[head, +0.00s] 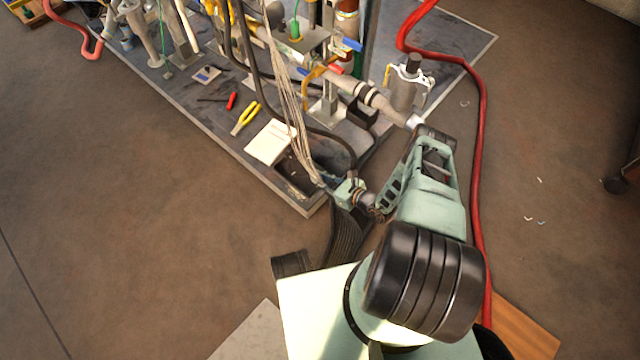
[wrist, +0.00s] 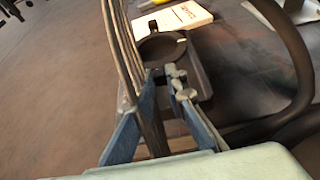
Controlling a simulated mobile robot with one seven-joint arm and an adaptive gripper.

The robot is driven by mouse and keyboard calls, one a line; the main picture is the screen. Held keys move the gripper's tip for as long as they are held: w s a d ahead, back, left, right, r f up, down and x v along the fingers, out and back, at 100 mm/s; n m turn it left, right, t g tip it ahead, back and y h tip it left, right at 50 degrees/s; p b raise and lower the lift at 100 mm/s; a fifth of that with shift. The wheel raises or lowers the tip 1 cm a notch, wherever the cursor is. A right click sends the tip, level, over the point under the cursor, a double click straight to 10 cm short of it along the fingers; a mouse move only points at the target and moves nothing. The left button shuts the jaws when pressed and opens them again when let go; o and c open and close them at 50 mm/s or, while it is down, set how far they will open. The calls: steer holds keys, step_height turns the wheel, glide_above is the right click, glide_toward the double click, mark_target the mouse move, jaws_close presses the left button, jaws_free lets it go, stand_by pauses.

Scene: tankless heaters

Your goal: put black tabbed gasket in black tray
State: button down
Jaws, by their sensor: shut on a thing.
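The black tabbed gasket (wrist: 162,48) shows in the wrist view as a dark round piece just beyond my fingertips. My gripper (wrist: 165,78) has blue fingers and is shut on the gasket's near edge. The black tray (wrist: 204,82) lies below and around it, its wall showing to the right. I cannot tell whether the gasket touches the tray floor. In the head view, the tray (head: 296,180) is at the front corner of the platform, with my gripper (head: 343,190) at its right. I cannot make out the gasket there.
A grey cable bundle (wrist: 122,45) hangs close against my gripper's left side. A white booklet (head: 270,142) lies behind the tray. A thick dark hose (wrist: 298,60) curves at the right. Pipes and valves (head: 330,75) stand behind; yellow-handled pliers (head: 245,117) lie farther back.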

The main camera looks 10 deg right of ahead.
step_height(320, 180, down, 3)
steer(key=shift+f+b, duration=0.2)
steer(key=shift+b, duration=0.5)
steer(key=c, duration=1.9)
jaws_free()
steer(key=shift+r, duration=0.15)
steer(key=shift+c, duration=0.2)
steer(key=shift+d, duration=0.1)
